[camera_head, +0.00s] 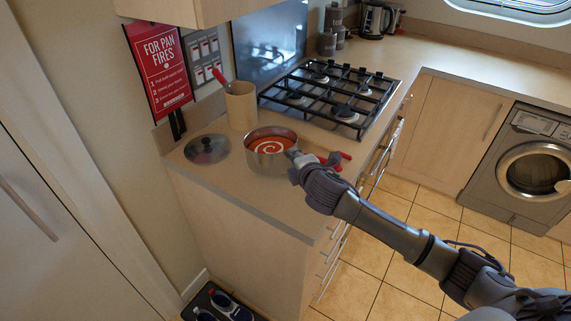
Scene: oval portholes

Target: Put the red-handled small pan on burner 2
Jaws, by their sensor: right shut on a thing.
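The small steel pan (262,165) holds red soup with a white swirl and sits upright at the near end of the worktop, apart from the hob. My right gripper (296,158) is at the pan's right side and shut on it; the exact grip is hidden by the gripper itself. Red handle-like parts (338,159) show just right of the gripper; I cannot tell whether they belong to the pan. The black gas hob (330,93) lies behind the pan. Its burners look empty, and I can read no burner numbers. My left gripper is not in view.
A glass lid (207,149) lies left of the pan. A tan utensil crock (241,106) with a red-handled tool stands behind it, near the hob. A kettle (376,19) and dark canisters (328,43) stand at the back. The right-hand worktop (480,65) is clear.

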